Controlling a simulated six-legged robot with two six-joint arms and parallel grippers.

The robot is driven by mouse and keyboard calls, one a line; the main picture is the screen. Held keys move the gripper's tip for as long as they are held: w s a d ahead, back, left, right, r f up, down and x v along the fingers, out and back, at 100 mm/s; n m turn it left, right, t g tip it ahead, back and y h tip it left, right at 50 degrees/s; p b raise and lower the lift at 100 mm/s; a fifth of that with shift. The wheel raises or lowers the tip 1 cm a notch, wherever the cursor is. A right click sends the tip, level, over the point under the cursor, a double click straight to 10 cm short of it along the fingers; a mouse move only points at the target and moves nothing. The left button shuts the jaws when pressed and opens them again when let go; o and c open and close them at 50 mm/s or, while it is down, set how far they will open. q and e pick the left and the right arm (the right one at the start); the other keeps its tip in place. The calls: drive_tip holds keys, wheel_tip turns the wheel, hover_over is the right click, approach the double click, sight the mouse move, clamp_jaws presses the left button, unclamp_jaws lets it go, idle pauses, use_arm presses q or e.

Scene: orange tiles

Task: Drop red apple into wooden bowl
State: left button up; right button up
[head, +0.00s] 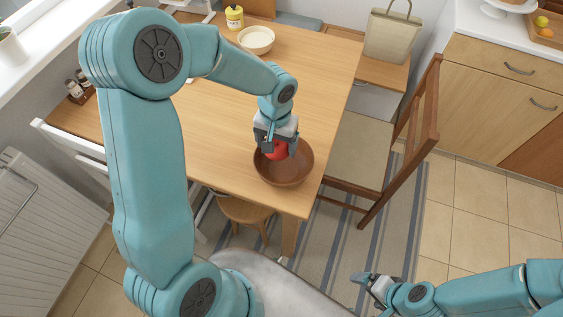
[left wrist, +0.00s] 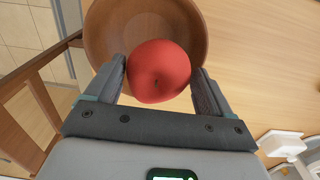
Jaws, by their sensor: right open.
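The red apple (head: 278,152) is between the fingers of my left gripper (head: 277,146), which is shut on it. In the left wrist view the apple (left wrist: 158,72) fills the gap between the two fingers, one on each side. The brown wooden bowl (head: 290,176) stands near the table's front right corner. The apple is over the far part of the bowl, and the bowl (left wrist: 100,32) shows behind it in the left wrist view. I cannot tell how high the apple is above the bowl's bottom. My right gripper (head: 370,284) is open and empty, low over the floor away from the table.
The wooden table (head: 220,120) is mostly clear around the bowl. A pale bowl (head: 257,40) and a yellow jar (head: 234,17) stand at its far end. A chair (head: 385,150) is at the table's right side, and a stool (head: 245,210) is under the front edge.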

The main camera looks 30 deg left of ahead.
use_arm(q)
drive_tip(key=shift+o, duration=0.8)
wheel_tip(320, 180, up, 16)
drive_tip(key=shift+r, duration=0.15)
